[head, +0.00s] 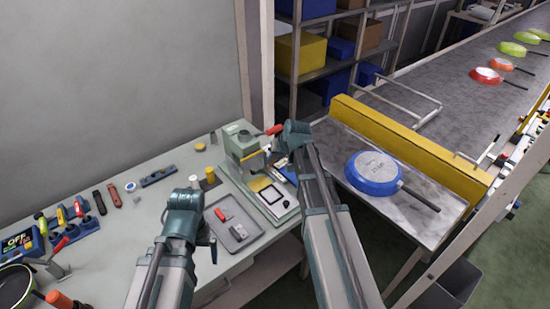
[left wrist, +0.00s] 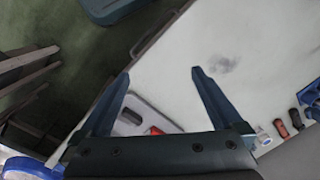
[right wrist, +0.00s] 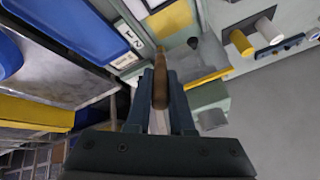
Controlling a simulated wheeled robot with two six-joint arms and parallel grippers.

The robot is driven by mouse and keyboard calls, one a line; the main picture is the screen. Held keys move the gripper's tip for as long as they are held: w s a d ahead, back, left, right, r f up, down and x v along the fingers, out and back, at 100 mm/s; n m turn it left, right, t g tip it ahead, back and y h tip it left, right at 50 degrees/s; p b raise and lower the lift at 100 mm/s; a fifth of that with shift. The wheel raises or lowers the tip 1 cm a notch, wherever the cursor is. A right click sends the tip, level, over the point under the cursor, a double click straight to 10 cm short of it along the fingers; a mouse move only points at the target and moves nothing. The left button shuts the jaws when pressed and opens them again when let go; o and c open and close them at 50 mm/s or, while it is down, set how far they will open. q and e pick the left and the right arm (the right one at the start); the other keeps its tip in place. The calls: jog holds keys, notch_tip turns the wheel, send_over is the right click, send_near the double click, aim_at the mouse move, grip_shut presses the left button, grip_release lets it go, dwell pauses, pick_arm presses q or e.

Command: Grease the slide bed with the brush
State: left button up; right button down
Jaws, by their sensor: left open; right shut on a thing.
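In the right wrist view my right gripper (right wrist: 161,82) is shut on the brush, whose brown handle (right wrist: 160,88) shows between the fingers. The bristles cannot be made out. The green-grey bench machine (head: 243,150) stands at the right end of the workbench, and my right wrist is beside and above it. Its grey bed (right wrist: 203,58) with a yellow strip lies just past the brush in the right wrist view. I cannot tell whether the brush touches it. My left gripper (left wrist: 160,74) is open and empty above the bench, near a small grey tray (head: 236,232).
A blue pan (head: 373,172) lies on the metal side table, beside a yellow rail (head: 410,145). More pans ride the conveyor (head: 455,85). Tools and a blue holder (head: 160,175) lie on the bench (head: 110,235). The back middle of the bench is fairly clear.

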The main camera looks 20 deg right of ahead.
jog(key=shift+r+p, duration=1.35)
jog(key=shift+r, duration=0.3)
